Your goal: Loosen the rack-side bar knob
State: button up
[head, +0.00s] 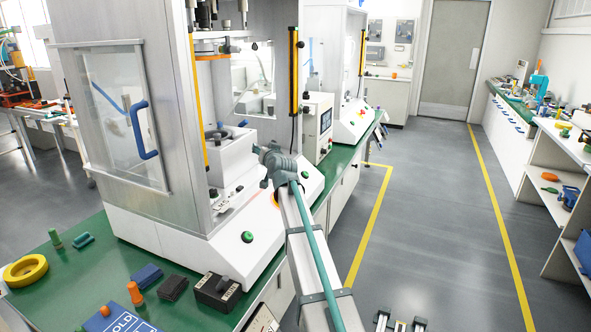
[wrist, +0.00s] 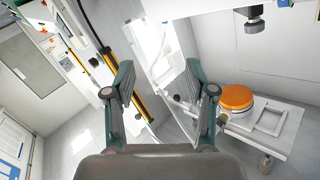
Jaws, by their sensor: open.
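My gripper (wrist: 160,78) shows in the wrist view with its two fingers spread wide and nothing between them. I cannot tell for sure which knob is the rack-side bar knob. In the wrist view a small dark knob (wrist: 223,118) shows just right of the right finger, and another small dark part (wrist: 177,97) shows between the fingers. In the head view a dark knob (head: 226,48) sits beside the press's orange disc (head: 211,57).
In the wrist view the orange disc (wrist: 237,98) lies on a white plate, with a dark round part (wrist: 255,24) above. A glass door with a blue handle (head: 142,130) closes the press's left side. Loose blocks and a yellow ring (head: 25,271) lie on the green bench.

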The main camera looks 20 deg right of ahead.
jog(key=s+d+f+m+g, duration=0.1)
jog(key=s+d+f+m, duration=0.1)
jog(key=d, duration=0.3)
jog(key=s+d+f+m+g+h+p, duration=0.1)
jog(key=s+d+f+m, duration=0.1)
jog(key=d+f, duration=0.3)
jog(key=shift+s+f+m+p, duration=0.25)
jog(key=shift+s+m+p, duration=0.05)
jog(key=shift+s, duration=0.25)
